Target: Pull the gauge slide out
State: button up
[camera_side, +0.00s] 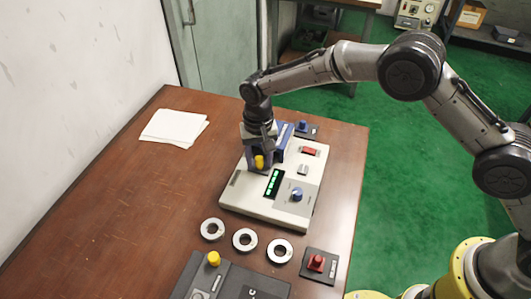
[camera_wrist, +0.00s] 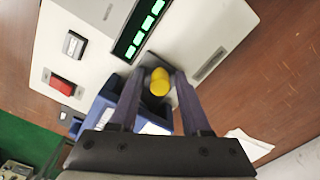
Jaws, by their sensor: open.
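The gauge (camera_side: 235,202) is a cream box with a green-lit display (camera_side: 274,184) and a blue dial (camera_side: 297,194). A yellow knob (camera_side: 259,162) stands at its back part, by a blue block (camera_side: 285,135); it looks like the slide's handle, but the slide itself is mostly hidden. My gripper (camera_side: 260,157) is down over this knob. In the wrist view the yellow knob (camera_wrist: 159,82) sits between the two fingers of my open gripper (camera_wrist: 160,75), with one finger on each side. I cannot tell whether either finger touches it.
Three metal rings (camera_side: 245,240) lie in front of the gauge. A dark unit with another yellow knob (camera_side: 213,258) is at the front, and a red-knobbed box (camera_side: 316,263) at front right. White paper (camera_side: 174,128) lies at back left. The table's left side is clear.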

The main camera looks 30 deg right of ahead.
grip_shut()
jog(key=shift+s+a, duration=3.95)
jog(key=shift+a, duration=0.05)
jog(key=shift+s+a, duration=0.25)
jog(key=shift+c, duration=0.5)
grip_release()
jog(key=shift+o, duration=0.5)
jog(key=shift+d, duration=0.1)
jog(key=shift+w+r, duration=0.1)
notch_tip(320, 180, up, 7)
jog(key=shift+d, duration=0.1)
